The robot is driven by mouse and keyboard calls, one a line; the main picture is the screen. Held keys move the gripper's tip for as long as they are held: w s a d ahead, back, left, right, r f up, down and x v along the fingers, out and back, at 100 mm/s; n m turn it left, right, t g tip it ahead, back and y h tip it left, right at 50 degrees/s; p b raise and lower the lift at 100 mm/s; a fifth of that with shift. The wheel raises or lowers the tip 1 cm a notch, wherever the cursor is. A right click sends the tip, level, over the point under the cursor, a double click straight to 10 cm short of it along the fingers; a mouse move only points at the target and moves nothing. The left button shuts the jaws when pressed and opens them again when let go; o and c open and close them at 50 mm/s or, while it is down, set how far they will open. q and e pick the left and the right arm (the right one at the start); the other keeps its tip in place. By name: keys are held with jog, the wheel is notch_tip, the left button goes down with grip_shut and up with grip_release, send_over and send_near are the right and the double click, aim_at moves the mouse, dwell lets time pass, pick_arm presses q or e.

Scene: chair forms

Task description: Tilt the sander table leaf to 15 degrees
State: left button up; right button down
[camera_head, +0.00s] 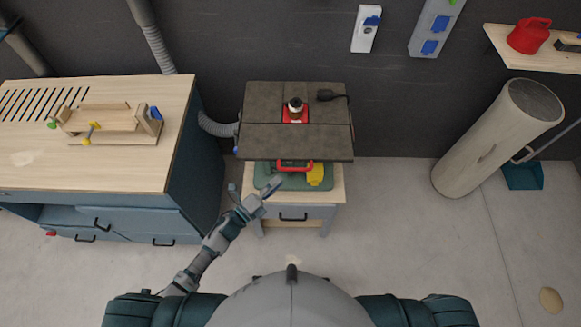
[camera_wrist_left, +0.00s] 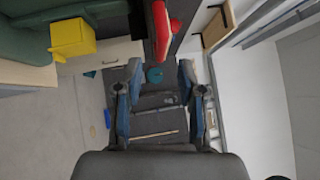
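The sander's dark grey table leaf (camera_head: 250,118) lies over a green machine body (camera_head: 262,172) on a small cabinet. It looks roughly flat, but its exact angle cannot be told. A red handle (camera_head: 295,165) and a yellow part (camera_head: 316,175) sit below the leaf's front edge. In the left wrist view the red handle (camera_wrist_left: 161,32) and yellow part (camera_wrist_left: 72,38) show at the top. My left gripper (camera_head: 256,187) is in front of the machine, below and left of the red handle. In the wrist view its fingers (camera_wrist_left: 160,70) are apart with nothing between them. My right gripper is out of view.
A workbench (camera_head: 60,172) with a wooden jig (camera_head: 110,125) stands at the left. A grey hose (camera_head: 215,127) runs to the machine. A large beige cylinder (camera_head: 490,140) leans at the right.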

aim_at(294, 169)
pick_arm(q)
jog(key=x, duration=0.8)
jog(key=shift+s+d+p, duration=0.3)
jog(key=shift+d+p, duration=0.05)
jog(key=shift+d, duration=0.1)
jog(key=shift+w+a, duration=0.15)
jog(key=shift+a, duration=0.4)
jog(key=c, duration=0.7)
jog(key=shift+d+r, duration=0.1)
jog(key=shift+d, duration=0.2)
grip_shut()
